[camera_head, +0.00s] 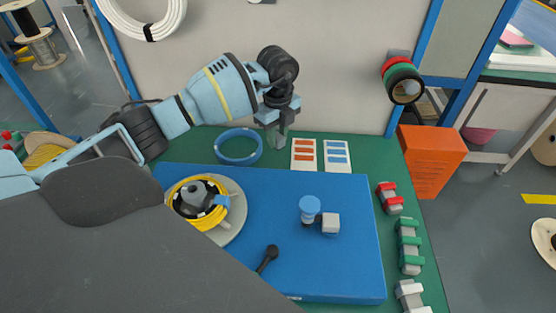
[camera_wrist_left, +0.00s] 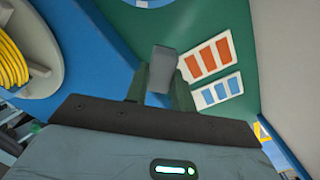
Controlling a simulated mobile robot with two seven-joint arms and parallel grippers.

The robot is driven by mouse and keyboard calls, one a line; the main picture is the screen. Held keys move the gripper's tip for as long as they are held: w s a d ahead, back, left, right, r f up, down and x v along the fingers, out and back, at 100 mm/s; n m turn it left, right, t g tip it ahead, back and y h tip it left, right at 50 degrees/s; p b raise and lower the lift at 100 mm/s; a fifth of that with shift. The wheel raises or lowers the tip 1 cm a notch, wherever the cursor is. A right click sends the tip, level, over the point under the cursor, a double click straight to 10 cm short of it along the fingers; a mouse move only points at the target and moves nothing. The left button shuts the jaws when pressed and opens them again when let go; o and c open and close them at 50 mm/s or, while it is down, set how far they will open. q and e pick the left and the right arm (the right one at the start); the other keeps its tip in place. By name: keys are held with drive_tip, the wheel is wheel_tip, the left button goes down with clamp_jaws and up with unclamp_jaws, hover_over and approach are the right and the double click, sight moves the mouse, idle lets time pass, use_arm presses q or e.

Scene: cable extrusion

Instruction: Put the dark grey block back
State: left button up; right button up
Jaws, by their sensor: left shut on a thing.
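My left gripper (camera_head: 281,124) reaches in from the left over the back of the green table (camera_head: 313,148). It is shut on the dark grey block (camera_wrist_left: 161,70), which sits between the two fingertips in the left wrist view. In the head view the block is small and mostly hidden by the fingers. The gripper is left of the card with orange marks (camera_head: 303,155), between it and the blue cable coil (camera_head: 238,147). Whether the block touches the table cannot be told. My right gripper is not in view.
A blue board (camera_head: 275,205) carries a round plate with a yellow coil (camera_head: 199,203), a blue knob (camera_head: 310,207), a light block (camera_head: 331,222) and a black lever (camera_head: 268,258). Red clamps (camera_head: 390,197) and green clamps (camera_head: 409,245) line the right edge. An orange bin (camera_head: 431,160) stands beyond.

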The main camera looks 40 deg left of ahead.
use_arm(q)
drive_tip(key=shift+f, duration=4.2)
drive_tip(key=shift+f, duration=0.15)
drive_tip(key=o, duration=0.9)
wheel_tip(320, 180, up, 12)
drive_tip(key=shift+r, duration=0.15)
